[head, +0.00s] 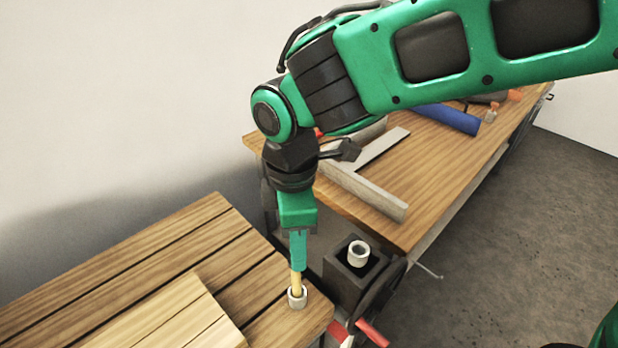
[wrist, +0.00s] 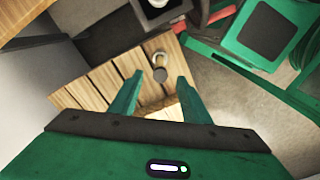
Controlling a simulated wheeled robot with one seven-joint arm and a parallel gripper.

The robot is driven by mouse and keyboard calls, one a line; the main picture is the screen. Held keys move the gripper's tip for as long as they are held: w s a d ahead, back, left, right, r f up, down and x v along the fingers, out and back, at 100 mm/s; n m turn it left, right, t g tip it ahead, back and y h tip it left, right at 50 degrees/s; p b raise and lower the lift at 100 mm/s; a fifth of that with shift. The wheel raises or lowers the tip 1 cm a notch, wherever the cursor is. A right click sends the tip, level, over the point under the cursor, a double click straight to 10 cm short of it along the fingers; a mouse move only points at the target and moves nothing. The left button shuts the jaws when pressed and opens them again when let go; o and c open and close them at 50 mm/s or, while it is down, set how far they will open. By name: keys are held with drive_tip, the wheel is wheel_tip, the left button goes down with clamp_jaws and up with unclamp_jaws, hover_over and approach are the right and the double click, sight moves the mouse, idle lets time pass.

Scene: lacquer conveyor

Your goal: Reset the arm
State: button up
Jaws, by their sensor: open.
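My arm is green and black, reaching in from the upper right, with my gripper (head: 298,264) pointing down over the corner of the slatted wooden table. A thin yellowish stick (head: 297,284) stands upright just below the fingers, its lower end in or behind a small pale cup (head: 297,299) on the table. In the wrist view my gripper (wrist: 157,92) is open, with the two green fingers apart. A grey round end (wrist: 160,75) shows between and beyond the fingertips, next to a pale rounded piece. I cannot tell whether the stick touches a finger.
A dark square block (head: 340,282) with a pale ring (head: 358,253) stands right of the table (head: 222,241). A red handle (head: 371,334) is below it. Floor at right is clear.

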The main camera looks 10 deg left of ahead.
drive_tip(key=w+d+r+m, duration=0.15)
drive_tip(key=d+m, duration=0.25)
drive_tip(key=d, duration=0.5)
drive_tip(key=w+d+m, duration=0.3)
drive_tip(key=d+m, duration=0.2)
drive_tip(key=d, duration=0.4)
drive_tip(key=w+d+r+m, duration=0.1)
drive_tip(key=w+d+m, duration=0.25)
drive_tip(key=d, duration=0.65)
drive_tip(key=s+d+f+m, duration=0.1)
drive_tip(key=s+d+m, duration=1.4)
drive_tip(key=d, duration=0.4)
drive_tip(key=c, duration=0.3)
